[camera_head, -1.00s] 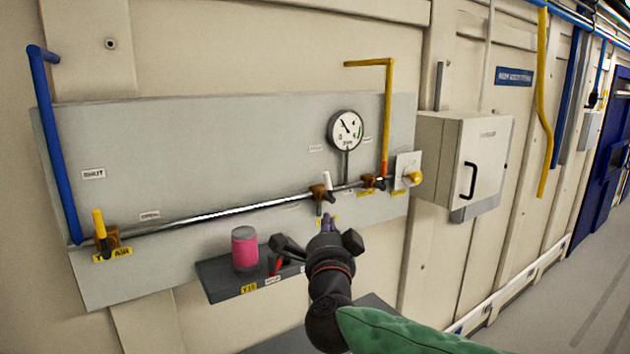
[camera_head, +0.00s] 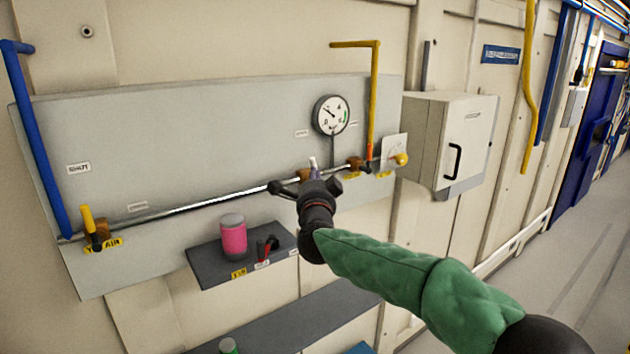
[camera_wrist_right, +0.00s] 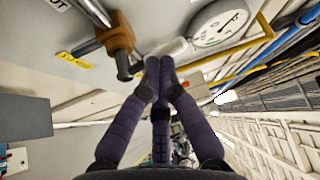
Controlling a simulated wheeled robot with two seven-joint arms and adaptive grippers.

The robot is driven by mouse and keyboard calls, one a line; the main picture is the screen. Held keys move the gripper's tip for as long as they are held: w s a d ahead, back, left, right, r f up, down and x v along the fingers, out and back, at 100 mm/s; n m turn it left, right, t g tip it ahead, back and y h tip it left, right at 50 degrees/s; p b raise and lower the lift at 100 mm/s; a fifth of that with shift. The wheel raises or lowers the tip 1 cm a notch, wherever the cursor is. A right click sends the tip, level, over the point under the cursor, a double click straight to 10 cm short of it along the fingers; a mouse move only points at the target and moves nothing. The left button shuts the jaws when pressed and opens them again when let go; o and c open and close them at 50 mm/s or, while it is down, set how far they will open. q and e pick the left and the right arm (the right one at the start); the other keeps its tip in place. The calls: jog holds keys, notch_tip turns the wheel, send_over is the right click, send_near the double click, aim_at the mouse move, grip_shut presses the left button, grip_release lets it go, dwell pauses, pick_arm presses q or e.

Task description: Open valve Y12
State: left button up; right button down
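A pipe (camera_head: 200,205) along the grey panel carries brass valves. The middle valve (camera_head: 304,175) has a white handle (camera_head: 312,160); in the right wrist view its brass body (camera_wrist_right: 116,40) and the pale handle (camera_wrist_right: 172,47) show close up. A yellow label (camera_wrist_right: 74,60) beside it is too small to read. My right gripper (camera_wrist_right: 160,72) has its purple fingertips together, right at the handle; I cannot tell whether they touch it. It covers part of this valve in the head view (camera_head: 315,174). My left gripper is out of view.
A gauge (camera_head: 331,115) stands above the pipe. Another valve (camera_head: 355,164) is to the right; a yellow-handled valve (camera_head: 97,236) is far left. A dark shelf (camera_head: 212,273) below holds a pink can (camera_head: 233,238). A white cabinet (camera_head: 420,140) juts out at right.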

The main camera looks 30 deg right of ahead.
jog(key=shift+w+d, duration=0.15)
jog(key=shift+w, duration=0.05)
dwell(0.3)
